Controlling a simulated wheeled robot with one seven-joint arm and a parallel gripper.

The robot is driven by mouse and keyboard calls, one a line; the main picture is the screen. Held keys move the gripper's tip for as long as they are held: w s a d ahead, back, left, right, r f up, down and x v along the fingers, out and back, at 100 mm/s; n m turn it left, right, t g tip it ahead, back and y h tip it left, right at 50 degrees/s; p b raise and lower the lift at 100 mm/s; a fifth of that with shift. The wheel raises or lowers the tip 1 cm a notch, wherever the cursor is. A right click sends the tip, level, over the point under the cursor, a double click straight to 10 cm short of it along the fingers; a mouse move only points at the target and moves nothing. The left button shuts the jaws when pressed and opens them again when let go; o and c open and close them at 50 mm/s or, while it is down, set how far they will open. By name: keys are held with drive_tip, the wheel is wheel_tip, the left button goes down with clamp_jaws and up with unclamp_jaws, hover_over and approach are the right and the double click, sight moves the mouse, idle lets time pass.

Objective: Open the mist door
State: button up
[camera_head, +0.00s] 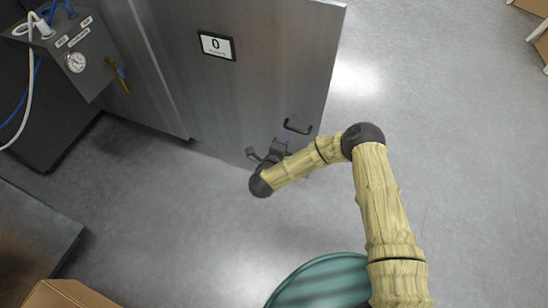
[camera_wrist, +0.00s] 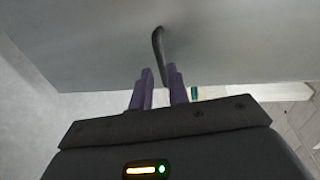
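The mist door (camera_head: 268,75) is a grey metal panel with a small white sign showing a "0" (camera_head: 216,46). Its black bar handle (camera_head: 297,128) is near the lower right edge. The handle also shows in the wrist view (camera_wrist: 157,43), running down towards my fingertips. My gripper (camera_head: 287,138) is at the door face, just below the handle. In the wrist view, my gripper (camera_wrist: 160,71) has its two purple fingers apart. The handle's near end is close to the right finger; I cannot tell whether they touch. The door's right edge stands over open floor.
A grey control box (camera_head: 72,55) with a gauge, hoses and an orange-brown handle is at upper left. A dark metal surface (camera_head: 35,235) is at lower left, with a cardboard box (camera_head: 65,295) below it. A green round object (camera_head: 325,283) is at the bottom. Floor right of the door is clear.

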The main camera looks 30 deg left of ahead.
drive_tip(key=p+v, duration=0.3)
drive_tip(key=v, duration=0.7)
drive_tip(key=shift+s, duration=0.25)
drive_tip(key=shift+a+r, duration=0.1)
